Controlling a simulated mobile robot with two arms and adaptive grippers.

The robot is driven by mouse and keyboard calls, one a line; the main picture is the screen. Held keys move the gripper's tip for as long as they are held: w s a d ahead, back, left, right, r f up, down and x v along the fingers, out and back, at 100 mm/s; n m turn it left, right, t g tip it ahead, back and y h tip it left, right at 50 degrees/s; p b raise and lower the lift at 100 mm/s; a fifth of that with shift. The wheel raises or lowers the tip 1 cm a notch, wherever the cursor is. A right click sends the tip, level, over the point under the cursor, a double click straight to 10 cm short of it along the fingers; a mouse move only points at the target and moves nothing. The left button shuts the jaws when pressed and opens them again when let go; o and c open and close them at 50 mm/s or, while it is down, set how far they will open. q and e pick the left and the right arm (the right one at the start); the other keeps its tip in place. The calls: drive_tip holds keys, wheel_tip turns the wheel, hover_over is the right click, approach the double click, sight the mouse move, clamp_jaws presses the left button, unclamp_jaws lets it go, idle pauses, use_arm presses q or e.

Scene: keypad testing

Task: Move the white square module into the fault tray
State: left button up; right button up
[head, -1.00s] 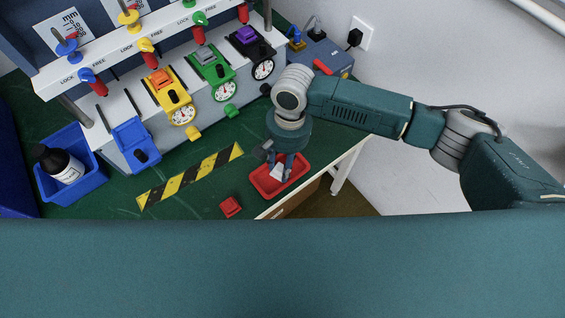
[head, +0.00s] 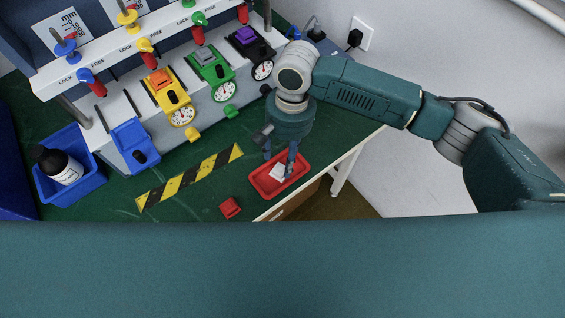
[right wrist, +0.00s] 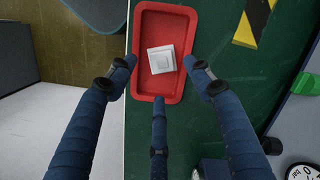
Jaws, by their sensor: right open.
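The white square module (right wrist: 162,59) lies flat inside the red tray (right wrist: 173,12), near its middle, in the right wrist view. In the head view the module (head: 279,172) shows in the same red tray (head: 257,185), partly behind a finger. My right gripper (head: 280,165) is above the tray with its fingers spread. In the right wrist view the right gripper (right wrist: 160,75) has its fingers apart around the module, and none is closed on it. My left gripper is not in view.
A red square piece (head: 230,208) lies on the green bench left of the tray. Yellow-black tape (head: 190,178) runs across the bench. A keypad rig (head: 205,100) with colored units and dials stands behind. A blue bin (head: 72,190) holds a bottle. The bench edge is just right of the tray.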

wheel_tip(320, 180, up, 7)
drive_tip(key=shift+w+d+r, duration=0.2)
drive_tip(key=shift+w+d, duration=0.15)
drive_tip(key=shift+w, duration=0.1)
